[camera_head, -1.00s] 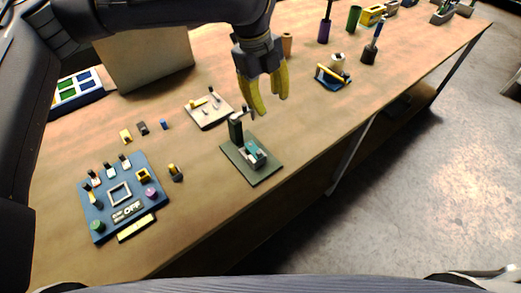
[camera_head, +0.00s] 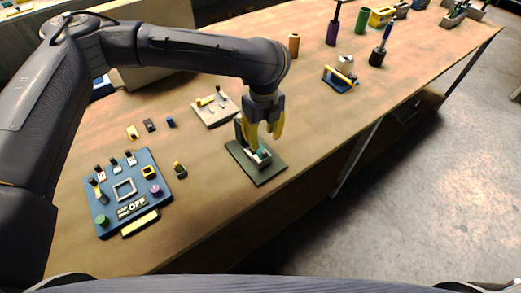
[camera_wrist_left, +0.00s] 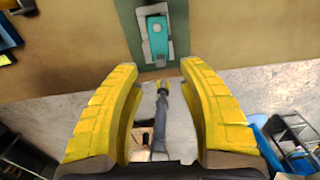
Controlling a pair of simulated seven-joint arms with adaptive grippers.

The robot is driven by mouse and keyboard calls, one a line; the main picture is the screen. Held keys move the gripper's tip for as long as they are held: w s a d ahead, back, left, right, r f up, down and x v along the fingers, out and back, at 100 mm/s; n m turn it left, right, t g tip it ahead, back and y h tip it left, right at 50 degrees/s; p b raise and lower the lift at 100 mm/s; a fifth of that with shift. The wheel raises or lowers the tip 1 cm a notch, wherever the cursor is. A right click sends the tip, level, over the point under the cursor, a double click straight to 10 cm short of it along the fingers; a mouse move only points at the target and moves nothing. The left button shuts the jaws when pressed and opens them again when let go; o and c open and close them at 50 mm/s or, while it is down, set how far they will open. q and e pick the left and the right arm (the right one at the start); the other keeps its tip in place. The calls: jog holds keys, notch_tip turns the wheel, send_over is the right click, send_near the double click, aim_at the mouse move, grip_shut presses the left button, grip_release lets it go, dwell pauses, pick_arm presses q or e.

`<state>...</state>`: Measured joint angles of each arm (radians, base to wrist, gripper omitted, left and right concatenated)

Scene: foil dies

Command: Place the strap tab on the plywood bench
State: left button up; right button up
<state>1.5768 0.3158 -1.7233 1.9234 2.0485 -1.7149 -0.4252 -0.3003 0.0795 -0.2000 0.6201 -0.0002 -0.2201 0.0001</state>
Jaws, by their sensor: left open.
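A small teal piece, which looks like the strap tab (camera_wrist_left: 157,37), lies in a pale holder on a dark green plate (camera_head: 268,176). It has a round light spot, and in the head view my fingers partly cover it. My left gripper (camera_head: 263,135) is open and points down over the holder. In the left wrist view its yellow fingers (camera_wrist_left: 158,72) are wide apart with nothing held, and the teal piece shows beyond the fingertips. The plate rests on the plywood bench (camera_head: 210,215) near its front edge. My right gripper cannot be made out.
A blue panel (camera_head: 130,212) with knobs and small parts lies left on the bench. A pale plate (camera_head: 213,110) sits behind the green one. A blue and yellow fixture (camera_head: 340,80) stands to the right. Bare wood lies between them; the floor is past the front edge.

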aim_at(263, 151)
pick_arm(q)
jog(key=shift+s+d+f, duration=0.1)
jog(key=shift+f, duration=3.35)
grip_shut()
